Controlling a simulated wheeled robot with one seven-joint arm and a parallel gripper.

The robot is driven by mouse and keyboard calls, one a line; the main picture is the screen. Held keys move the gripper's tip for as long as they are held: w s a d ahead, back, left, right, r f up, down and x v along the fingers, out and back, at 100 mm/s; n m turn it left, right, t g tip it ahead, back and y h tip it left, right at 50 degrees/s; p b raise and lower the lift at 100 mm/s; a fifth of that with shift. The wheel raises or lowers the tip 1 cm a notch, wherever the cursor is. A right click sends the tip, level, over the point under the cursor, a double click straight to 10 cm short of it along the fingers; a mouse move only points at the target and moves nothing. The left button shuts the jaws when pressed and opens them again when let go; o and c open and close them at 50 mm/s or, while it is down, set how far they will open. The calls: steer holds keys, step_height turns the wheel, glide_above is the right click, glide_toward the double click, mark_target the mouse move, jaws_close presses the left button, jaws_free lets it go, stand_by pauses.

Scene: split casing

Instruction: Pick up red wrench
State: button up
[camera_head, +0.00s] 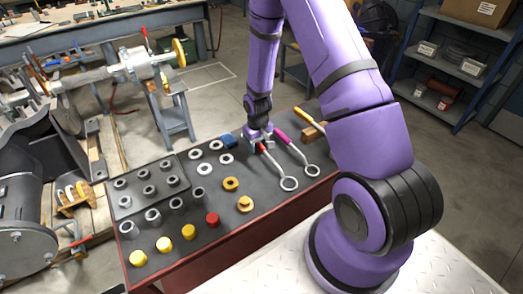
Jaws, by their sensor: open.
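The red wrench (276,165) lies on the dark bench top (207,232), with a red handle at its far end and a metal ring at its near end. My gripper (257,141) is at the red handle end, pointing down and open. It partly hides that end of the wrench. I cannot tell whether the fingers touch the handle. A second wrench with a magenta handle (284,138) lies just to the right, roughly parallel.
A blue block (227,141) lies just left of my gripper. Metal rings, yellow caps (189,231), a red cap (212,219) and orange nuts (245,203) cover the left and middle. A yellow-handled tool (307,117) and brown block (312,132) lie at right.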

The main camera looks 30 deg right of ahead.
steer(key=shift+f, duration=0.35)
jaws_close()
steer(key=shift+r, duration=0.15)
step_height(320, 180, up, 10)
steer(key=shift+f, duration=0.1)
stand_by(0.5)
